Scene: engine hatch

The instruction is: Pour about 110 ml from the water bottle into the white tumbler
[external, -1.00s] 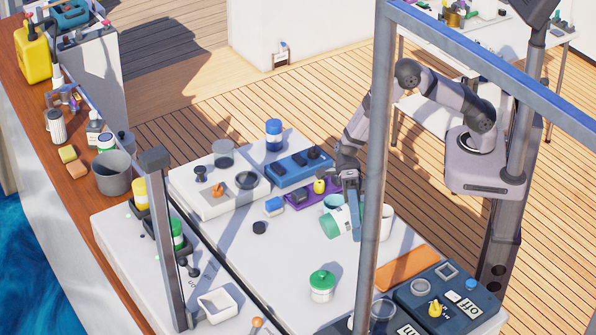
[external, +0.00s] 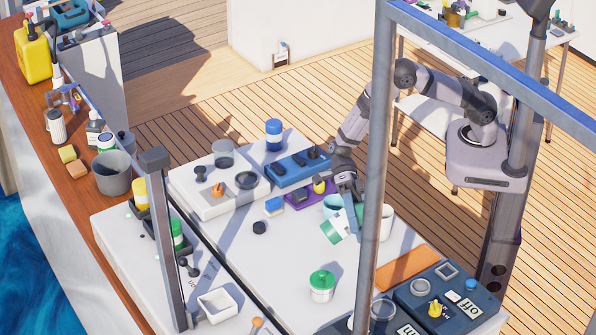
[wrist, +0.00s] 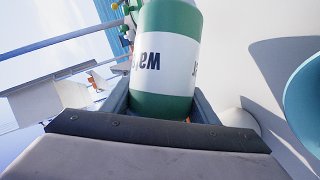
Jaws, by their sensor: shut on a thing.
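A white cup-like vessel (external: 387,222), probably the white tumbler, stands to the right, partly behind the grey post. The bottle's mouth is not clearly visible, and I cannot tell whether water is flowing.
A teal cup (external: 332,203) stands close beside the bottle and also shows in the wrist view (wrist: 304,100). The grey post (external: 376,150) rises in front of my arm. A green-lidded white pot (external: 321,286) stands nearer the camera. The white surface left of it is mostly clear.

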